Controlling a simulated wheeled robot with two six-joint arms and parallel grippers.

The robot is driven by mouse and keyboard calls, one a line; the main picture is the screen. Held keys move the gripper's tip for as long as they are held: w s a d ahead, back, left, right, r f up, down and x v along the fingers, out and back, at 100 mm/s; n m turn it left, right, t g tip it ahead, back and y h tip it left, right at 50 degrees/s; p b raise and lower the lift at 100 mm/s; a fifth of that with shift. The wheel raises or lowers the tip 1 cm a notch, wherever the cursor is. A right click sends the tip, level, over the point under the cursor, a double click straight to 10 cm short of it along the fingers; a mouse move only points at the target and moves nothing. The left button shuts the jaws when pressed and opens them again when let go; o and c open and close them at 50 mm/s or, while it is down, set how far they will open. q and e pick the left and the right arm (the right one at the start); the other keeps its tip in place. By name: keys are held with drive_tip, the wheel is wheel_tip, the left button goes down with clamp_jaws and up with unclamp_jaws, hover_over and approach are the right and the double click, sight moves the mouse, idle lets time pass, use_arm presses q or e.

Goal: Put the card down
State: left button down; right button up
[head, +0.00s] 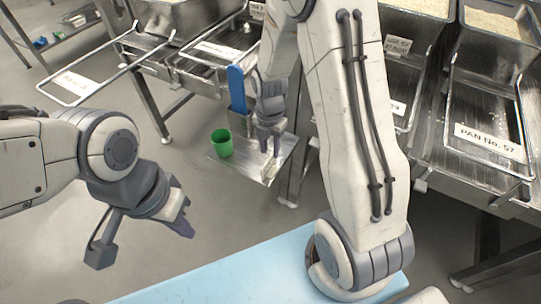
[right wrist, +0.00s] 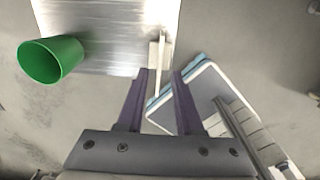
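A thin pale card (right wrist: 154,88) shows nearly edge-on between my right gripper's purple fingers in the right wrist view. Gaps show on both sides of it, and its far end meets a small pale block (right wrist: 157,50) at the edge of the metal shelf. My right gripper (right wrist: 159,74) is open around the card. In the head view the right gripper (head: 272,150) is low over the shelf's right part, and the card is hard to make out there. My left gripper (head: 184,224) hangs away at the left, apart from everything; its finger gap is not clear.
A green cup (head: 221,143) stands on the small metal shelf (head: 250,172), left of the right gripper. A tall blue piece (head: 237,90) stands behind it. Wire frames with pan labels (head: 490,141) and steel pans line the back and right. A light blue surface (head: 220,275) lies in front.

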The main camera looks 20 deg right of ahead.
wheel_tip(320, 180, up, 5)
drive_tip(key=shift+a+f+p, duration=0.1)
drive_tip(key=shift+f+p, duration=0.1)
drive_tip(key=shift+p, duration=0.1)
drive_tip(key=s+a+r+m, duration=0.6)
drive_tip(key=s+m, duration=0.3)
drive_tip(key=s, duration=0.2)
drive_tip(key=s+a+r+m+y, duration=0.1)
drive_tip(key=s+a+r+m, duration=0.4)
drive_tip(key=s+a+m, duration=0.4)
drive_tip(key=shift+s+r, duration=0.4)
drive_tip(key=shift+s, duration=0.45)
drive_tip(key=shift+r, duration=0.15)
